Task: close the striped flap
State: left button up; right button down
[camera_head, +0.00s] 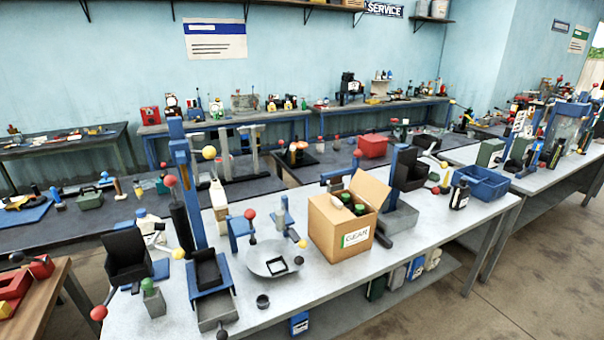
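An open cardboard box (335,232) stands on the near grey bench, right of the middle. Its front carries a white label reading GEAR (356,237). One cardboard flap (371,190) stands up at the box's back right. Dark bottles with green tops (348,200) show inside the open top. I cannot make out stripes on any flap at this size. Neither of my grippers shows in the head view.
A blue stand (190,190) with red and yellow knobs rises left of the box. A round grey pan (270,259) sits just left of it. A blue crate (482,183) and a black bottle (459,194) stand to the right. The bench's front right (420,235) is clear.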

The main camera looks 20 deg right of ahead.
aim_at(369, 187)
jog(key=i+l+u, duration=0.1)
jog(key=l, duration=2.5)
